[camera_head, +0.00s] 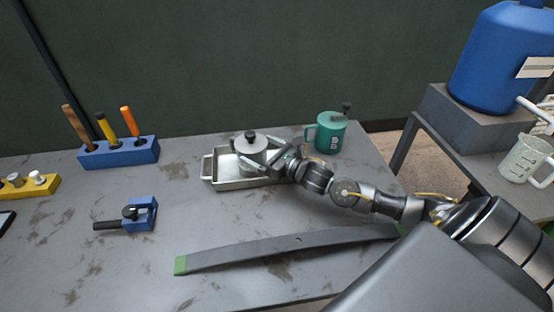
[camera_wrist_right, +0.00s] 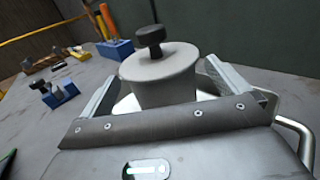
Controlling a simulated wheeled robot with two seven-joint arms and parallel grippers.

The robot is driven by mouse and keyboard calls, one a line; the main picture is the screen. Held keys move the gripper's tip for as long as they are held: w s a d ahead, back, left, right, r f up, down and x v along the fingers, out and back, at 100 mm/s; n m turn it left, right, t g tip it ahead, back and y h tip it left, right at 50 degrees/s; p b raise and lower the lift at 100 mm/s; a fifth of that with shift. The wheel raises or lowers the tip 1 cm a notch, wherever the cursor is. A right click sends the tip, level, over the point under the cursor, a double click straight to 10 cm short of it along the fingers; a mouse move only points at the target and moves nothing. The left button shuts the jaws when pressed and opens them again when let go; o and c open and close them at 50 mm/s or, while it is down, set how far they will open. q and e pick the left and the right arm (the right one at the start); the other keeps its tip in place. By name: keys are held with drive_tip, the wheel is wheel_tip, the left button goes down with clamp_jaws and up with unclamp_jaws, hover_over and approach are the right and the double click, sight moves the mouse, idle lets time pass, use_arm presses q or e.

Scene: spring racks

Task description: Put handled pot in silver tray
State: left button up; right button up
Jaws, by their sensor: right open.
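The handled pot (camera_head: 250,146) is a pale grey pot with a flat lid and a dark knob. In the head view it sits upright at the silver tray (camera_head: 229,185), within its walls as far as I can see. My right gripper (camera_head: 256,156) reaches in from the right, with one finger on each side of the pot. In the right wrist view the pot (camera_wrist_right: 160,72) stands between the open fingers, with gaps visible beside it. The pot's lower part is hidden by the gripper body. My left gripper is not in view.
A teal mug (camera_head: 331,134) stands right of the tray, near my right wrist. A blue tool holder (camera_head: 118,153) and a blue block with a dark handle (camera_head: 142,213) are at left. A long grey bar (camera_head: 290,247) lies in front. The table between is clear.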

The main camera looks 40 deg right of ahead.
drive_tip(key=b+v, duration=0.1)
drive_tip(key=v, duration=0.6)
drive_tip(key=shift+s, duration=0.15)
drive_tip(key=shift+s+d, duration=0.15)
drive_tip(key=shift+s, duration=0.15)
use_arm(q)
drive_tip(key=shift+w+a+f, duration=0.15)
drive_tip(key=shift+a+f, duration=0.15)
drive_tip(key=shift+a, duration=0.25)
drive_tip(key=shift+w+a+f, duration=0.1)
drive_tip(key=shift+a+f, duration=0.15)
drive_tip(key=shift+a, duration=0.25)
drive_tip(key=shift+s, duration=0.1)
